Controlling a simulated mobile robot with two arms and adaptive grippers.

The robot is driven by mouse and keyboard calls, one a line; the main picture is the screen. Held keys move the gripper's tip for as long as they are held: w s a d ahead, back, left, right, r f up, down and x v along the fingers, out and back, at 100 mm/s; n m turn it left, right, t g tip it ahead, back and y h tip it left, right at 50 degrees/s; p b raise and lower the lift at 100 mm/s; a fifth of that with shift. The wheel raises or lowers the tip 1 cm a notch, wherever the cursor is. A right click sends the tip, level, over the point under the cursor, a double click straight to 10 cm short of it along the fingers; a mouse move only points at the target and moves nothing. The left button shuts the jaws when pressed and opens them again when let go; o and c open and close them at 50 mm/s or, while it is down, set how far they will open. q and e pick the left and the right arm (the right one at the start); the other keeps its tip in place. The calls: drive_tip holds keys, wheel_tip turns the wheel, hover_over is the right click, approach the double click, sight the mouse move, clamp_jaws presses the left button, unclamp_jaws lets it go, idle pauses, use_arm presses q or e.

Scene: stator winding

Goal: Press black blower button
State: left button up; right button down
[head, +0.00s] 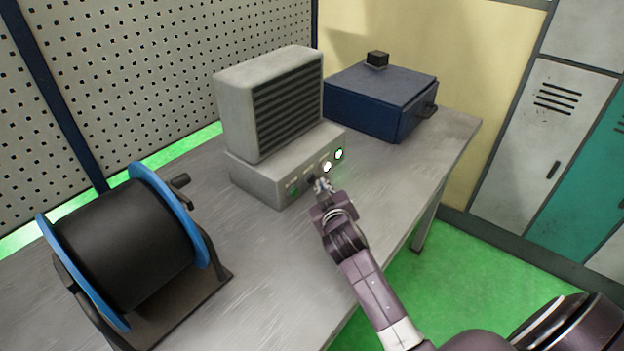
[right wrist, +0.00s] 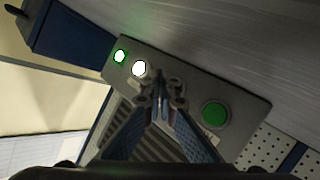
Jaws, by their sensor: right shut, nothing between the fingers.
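The blower (head: 270,103) is a grey box with a dark louvred front on a grey control base (head: 275,183). The base also shows in the right wrist view (right wrist: 253,102). Its front has a green button (head: 294,191), a lit white lamp (head: 327,166) and a lit green lamp (head: 339,154). My right gripper (head: 319,184) is shut and empty at the panel, between the green button and the white lamp. In the right wrist view its fingertips (right wrist: 162,94) cover that part of the panel. A dark spot (head: 311,178) shows beside the fingertips; the black button is mostly hidden, and contact cannot be told.
A black spool with blue rims (head: 125,240) stands on the grey table (head: 262,262) at left. A dark blue box (head: 370,100) with a black knob stands behind, right of the blower. The table front is clear. Lockers (head: 545,130) stand at right.

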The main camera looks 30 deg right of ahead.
drive_tip(key=shift+w, duration=0.1)
idle(0.5)
drive_tip(key=shift+w+a, duration=0.2)
drive_tip(key=shift+w, duration=0.15)
drive_tip(key=shift+w+a, duration=0.15)
drive_tip(key=shift+w, duration=0.2)
idle(0.6)
drive_tip(key=shift+s, duration=0.15)
drive_tip(key=shift+s+d+p, duration=0.3)
drive_tip(key=shift+s+p, duration=0.3)
drive_tip(key=shift+s, duration=0.05)
drive_tip(key=shift+s+d+p, duration=0.2)
drive_tip(key=shift+s+p, duration=0.2)
drive_tip(key=shift+s, duration=0.05)
drive_tip(key=s, duration=0.1)
drive_tip(key=s+d+p, duration=0.1)
drive_tip(key=s, duration=0.1)
drive_tip(key=shift+d+r, duration=0.1)
drive_tip(key=shift+d, duration=0.05)
drive_tip(key=shift+s+d+p, duration=0.1)
drive_tip(key=shift+s+p, duration=0.2)
drive_tip(key=shift+s, duration=0.05)
